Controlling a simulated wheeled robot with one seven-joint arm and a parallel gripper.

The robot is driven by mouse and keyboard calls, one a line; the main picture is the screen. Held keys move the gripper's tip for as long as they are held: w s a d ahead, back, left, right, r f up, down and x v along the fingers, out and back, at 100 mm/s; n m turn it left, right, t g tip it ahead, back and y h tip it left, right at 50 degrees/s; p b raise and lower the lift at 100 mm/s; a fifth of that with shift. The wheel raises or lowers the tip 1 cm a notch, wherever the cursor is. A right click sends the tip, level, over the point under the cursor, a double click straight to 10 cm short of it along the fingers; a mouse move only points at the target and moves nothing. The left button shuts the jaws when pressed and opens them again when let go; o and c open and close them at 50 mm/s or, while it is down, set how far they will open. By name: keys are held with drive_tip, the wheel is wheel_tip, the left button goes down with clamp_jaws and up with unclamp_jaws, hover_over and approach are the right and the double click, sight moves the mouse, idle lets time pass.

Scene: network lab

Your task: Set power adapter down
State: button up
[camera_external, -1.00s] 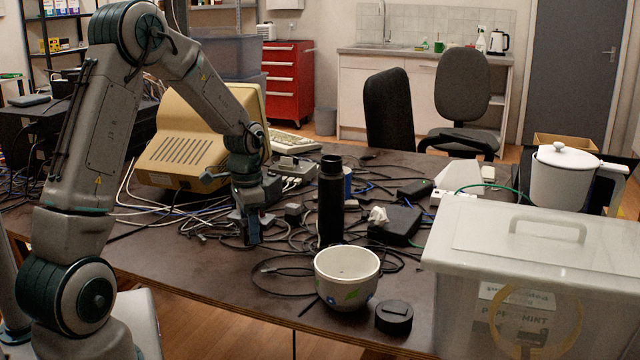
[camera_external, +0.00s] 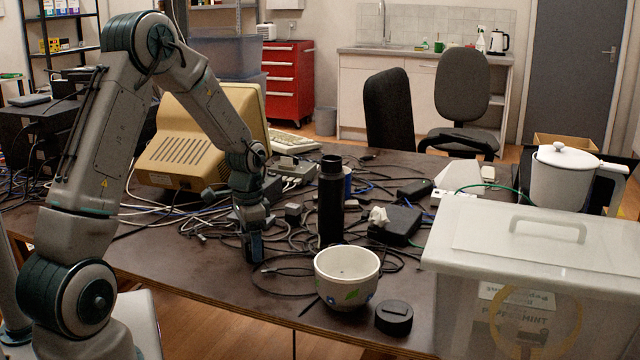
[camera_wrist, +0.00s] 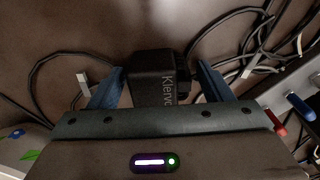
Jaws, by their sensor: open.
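The power adapter (camera_wrist: 154,72) is a black block with pale lettering in the wrist view. It sits between the two blue fingers of my gripper (camera_wrist: 160,84), with a narrow gap showing on each side. In the external view my gripper (camera_external: 255,250) points down at the table (camera_external: 215,278), close to its surface and left of the bowl. The fingers are open around the adapter. I cannot make out the adapter in the external view; the fingers hide it.
A white bowl (camera_external: 346,277), a black bottle (camera_external: 331,205) and a black lid (camera_external: 394,317) stand to the right of my gripper. Cables (camera_external: 285,262) tangle around it. A beige monitor (camera_external: 190,150) is behind. A clear bin (camera_external: 460,290) fills the right front.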

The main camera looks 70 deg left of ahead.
wheel_tip(320, 180, up, 12)
drive_tip(key=shift+r+p, duration=0.2)
drive_tip(key=shift+p, duration=0.2)
drive_tip(key=shift+d, duration=0.1)
drive_tip(key=s+d+r+t, duration=0.1)
drive_tip(key=s+d+r, duration=0.1)
drive_tip(key=d, duration=0.7)
drive_tip(key=s+d+r, duration=0.2)
drive_tip(key=s+d, duration=0.3)
drive_tip(key=d, duration=0.5)
drive_tip(key=s+d+r+t, duration=0.1)
drive_tip(key=s+d, duration=0.3)
drive_tip(key=d, duration=0.6)
drive_tip(key=shift+s+d+r+t, duration=0.2)
drive_tip(key=shift+r+t, duration=0.1)
drive_tip(key=shift+r, duration=0.45)
